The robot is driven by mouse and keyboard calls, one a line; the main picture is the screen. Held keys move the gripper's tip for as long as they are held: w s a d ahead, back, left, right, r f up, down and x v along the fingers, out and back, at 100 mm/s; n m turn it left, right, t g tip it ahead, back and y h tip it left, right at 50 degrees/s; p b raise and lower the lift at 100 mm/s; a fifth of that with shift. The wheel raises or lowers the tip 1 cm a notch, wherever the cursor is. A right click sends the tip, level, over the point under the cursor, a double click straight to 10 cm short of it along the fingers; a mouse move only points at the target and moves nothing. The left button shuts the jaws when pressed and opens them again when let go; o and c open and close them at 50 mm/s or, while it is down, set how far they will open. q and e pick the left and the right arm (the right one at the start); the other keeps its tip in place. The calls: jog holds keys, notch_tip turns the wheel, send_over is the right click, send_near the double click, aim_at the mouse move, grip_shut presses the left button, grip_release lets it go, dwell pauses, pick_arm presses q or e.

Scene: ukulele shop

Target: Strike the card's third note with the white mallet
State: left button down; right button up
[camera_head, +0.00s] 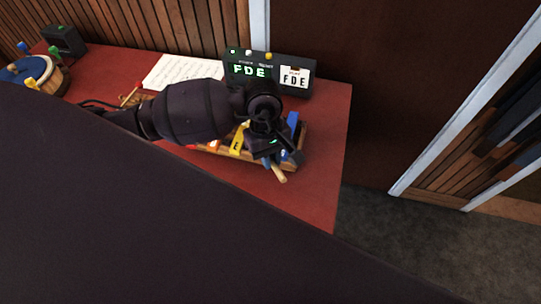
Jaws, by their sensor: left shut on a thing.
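The box's green display (249,71) also reads F D E. A xylophone with coloured bars lies on the red table, showing a yellow bar (238,139), an orange bar (214,145) and a blue bar (292,121). My left gripper (270,147) is over its right part, shut on a mallet with a pale wooden handle (279,174). The mallet's head is hard to make out. My arm hides several bars. My right gripper is out of view.
A music sheet (180,72) lies at the back of the red table (318,150). A red-headed mallet (136,88) lies behind my arm. A drum (30,72) with coloured pegs and a small dark box (64,40) stand at the left.

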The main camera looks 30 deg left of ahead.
pick_arm(q)
jog(key=shift+d+p+v, duration=0.2)
jog(key=shift+p+v, duration=0.3)
jog(key=shift+v, duration=0.65)
notch_tip(320, 180, up, 3)
jog(key=shift+s+f+p, duration=0.1)
jog(key=shift+f+p, duration=0.1)
jog(key=shift+p, duration=0.3)
jog(key=shift+r, duration=0.55)
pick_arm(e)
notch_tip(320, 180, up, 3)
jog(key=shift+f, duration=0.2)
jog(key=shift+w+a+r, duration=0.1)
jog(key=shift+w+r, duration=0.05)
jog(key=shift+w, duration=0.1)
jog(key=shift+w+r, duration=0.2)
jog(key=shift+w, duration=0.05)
